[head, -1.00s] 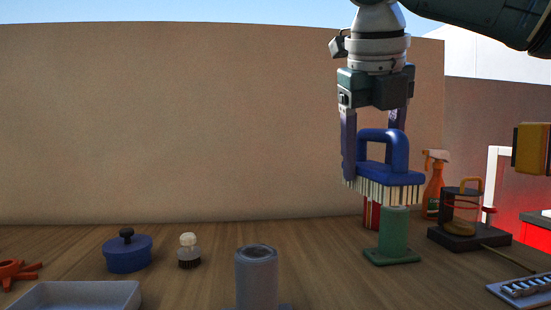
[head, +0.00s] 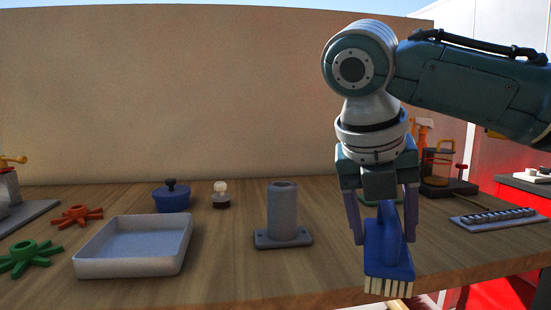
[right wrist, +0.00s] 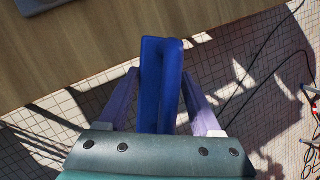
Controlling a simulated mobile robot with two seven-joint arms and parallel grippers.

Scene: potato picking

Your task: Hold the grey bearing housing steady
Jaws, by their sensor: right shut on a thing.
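The grey bearing housing (head: 283,213), an upright hollow cylinder on a flat foot, stands on the wooden table in the head view, with nothing touching it. A corner of a grey foot (right wrist: 38,4), probably its own, shows at the top left of the right wrist view. My right gripper (head: 383,238) is shut on the handle of a blue brush (head: 390,262). It holds the brush bristles down at the table's front edge, right of and nearer than the housing. The brush handle also shows between the fingers in the right wrist view (right wrist: 160,85). My left gripper is not in view.
A grey tray (head: 135,270), a blue lidded pot (head: 172,199) and a small light-topped brush (head: 221,197) stand left of the housing. Red (head: 77,215) and green (head: 30,258) star-shaped parts lie farther left. A rack plate (head: 500,219) lies at right. Tiled floor shows below the table edge.

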